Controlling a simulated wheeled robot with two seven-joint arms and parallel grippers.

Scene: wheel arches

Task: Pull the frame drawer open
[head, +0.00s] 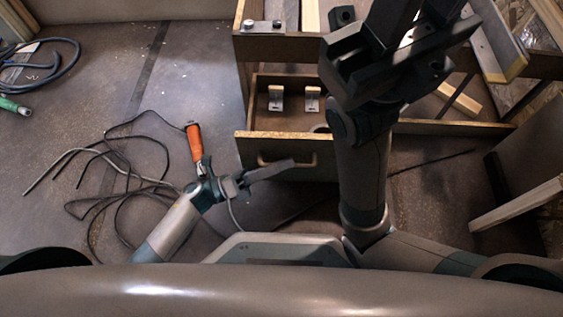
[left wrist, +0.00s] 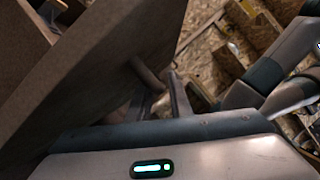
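The frame drawer (head: 288,138) stands pulled out from the wooden frame (head: 282,46), its inside showing from above. Two small metal brackets (head: 275,98) lie in it. Its arched handle (head: 305,159) is on the drawer front and also shows in the left wrist view (left wrist: 147,74). My left gripper (head: 285,166) is at the handle, with a finger on either side of the bar, and looks closed on it; the exact contact is partly hidden. My right gripper (head: 415,20) is high, near the camera, with its fingers apart and nothing seen between them.
An orange-handled tool (head: 195,142) and loose black cables (head: 110,190) lie on the floor left of the drawer, near my left arm. A blue hose (head: 60,70) lies at the far left. Wooden boards (head: 520,203) stand at the right.

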